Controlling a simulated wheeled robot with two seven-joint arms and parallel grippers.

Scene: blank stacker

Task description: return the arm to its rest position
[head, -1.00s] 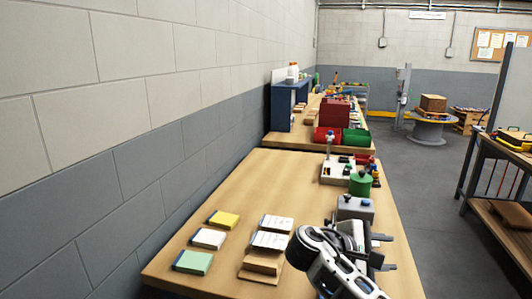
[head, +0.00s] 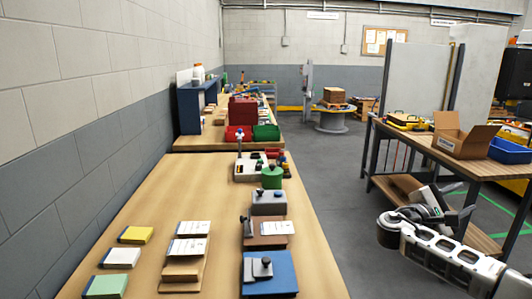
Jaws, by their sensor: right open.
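My right arm reaches in from the lower right corner. Its right gripper (head: 463,200) is open and empty, its two dark fingers apart and pointing right. It is over the floor side, to the right of the long wooden table (head: 210,205), clear of the table top. In the picture it overlaps the lower shelf of the workbench behind it. My left gripper does not show.
On the table lie yellow (head: 136,235), white (head: 120,258) and green (head: 106,286) blocks, card-topped wooden blocks (head: 188,247), and a blue fixture (head: 270,275). A workbench (head: 450,156) with an open cardboard box (head: 465,138) stands right. Grey floor (head: 325,185) lies between.

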